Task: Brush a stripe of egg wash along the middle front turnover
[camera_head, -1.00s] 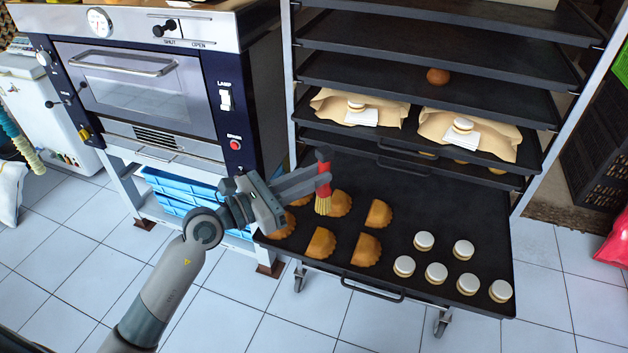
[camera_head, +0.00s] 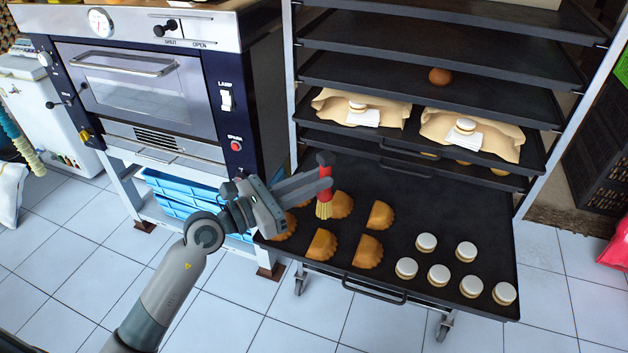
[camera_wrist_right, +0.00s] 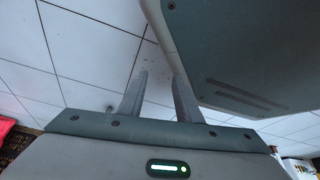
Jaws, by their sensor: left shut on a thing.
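My left gripper (camera_head: 320,183) is shut on a pastry brush with a red handle (camera_head: 325,170) and pale bristles (camera_head: 324,210), held upright with the bristles down. The turnovers lie in two rows on the left of the dark pulled-out tray (camera_head: 440,205). The middle front turnover (camera_head: 321,245) is golden brown, below the bristles in the picture and apart from them. The bristles overlap the back middle turnover (camera_head: 342,205) in the picture; I cannot tell whether they touch it. The front left turnover (camera_head: 283,229) is partly hidden by my gripper. My right gripper (camera_wrist_right: 158,90) is open and empty above the tiled floor.
The front right turnover (camera_head: 367,251) and back right turnover (camera_head: 380,215) lie close by. Several white-topped round pastries (camera_head: 438,274) fill the tray's front right. Rack shelves (camera_head: 430,100) stand above the tray's back. An oven (camera_head: 140,95) stands at left.

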